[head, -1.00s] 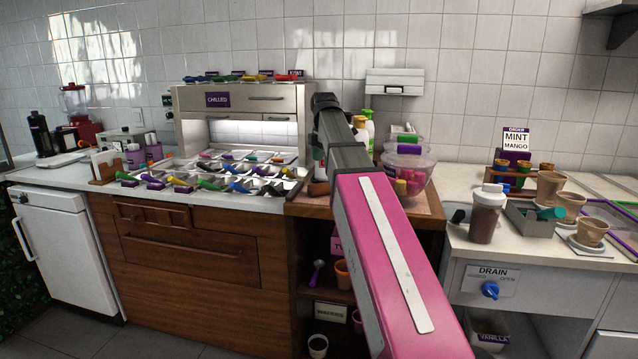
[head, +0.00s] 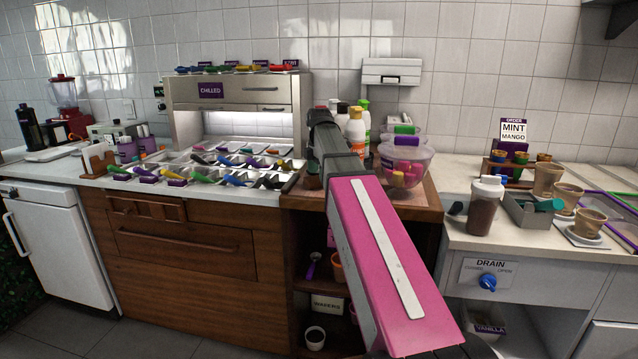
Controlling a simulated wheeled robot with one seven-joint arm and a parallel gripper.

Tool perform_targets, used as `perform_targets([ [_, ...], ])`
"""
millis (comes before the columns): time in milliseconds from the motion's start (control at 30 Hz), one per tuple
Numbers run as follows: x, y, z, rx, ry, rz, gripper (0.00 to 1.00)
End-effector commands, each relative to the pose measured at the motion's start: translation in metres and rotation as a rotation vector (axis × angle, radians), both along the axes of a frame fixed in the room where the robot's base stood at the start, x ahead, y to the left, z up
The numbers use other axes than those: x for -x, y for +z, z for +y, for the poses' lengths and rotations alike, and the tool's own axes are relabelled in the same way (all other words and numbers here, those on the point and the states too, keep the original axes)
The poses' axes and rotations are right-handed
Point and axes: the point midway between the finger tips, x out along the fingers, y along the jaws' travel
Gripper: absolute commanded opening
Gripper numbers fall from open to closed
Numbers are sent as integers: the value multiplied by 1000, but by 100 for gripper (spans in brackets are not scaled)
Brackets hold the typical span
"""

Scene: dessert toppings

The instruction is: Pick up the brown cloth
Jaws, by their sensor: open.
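I cannot make out a brown cloth for certain. A brown shape (head: 146,207) at the top of the wooden cabinet front, below the topping trays, could be cloth or part of the wood; I cannot tell which. My pink and grey arm reaches up the middle of the head view, its dark far end in front of the bottles. My gripper's fingers do not show; the arm's own links may hide them. The arm also covers part of the middle counter.
Topping trays (head: 205,178) with coloured handles fill the left counter below the chilled cabinet (head: 240,92). Bottles (head: 356,128) and a clear tub (head: 405,160) stand by the arm. A brown jar (head: 484,207) and cups (head: 588,224) stand at right. Grey floor is clear at lower left.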

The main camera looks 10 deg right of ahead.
Motion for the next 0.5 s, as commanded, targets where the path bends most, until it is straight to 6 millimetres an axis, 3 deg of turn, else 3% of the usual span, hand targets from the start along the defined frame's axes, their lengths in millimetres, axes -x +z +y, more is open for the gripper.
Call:
perform_targets([
  [200,0,-27,0,0,0,1,94],
  [433,-1,-28,0,0,0,0,94],
  [467,-1,-28,0,0,0,0,90],
  [500,-1,-28,0,0,0,0,77],
])
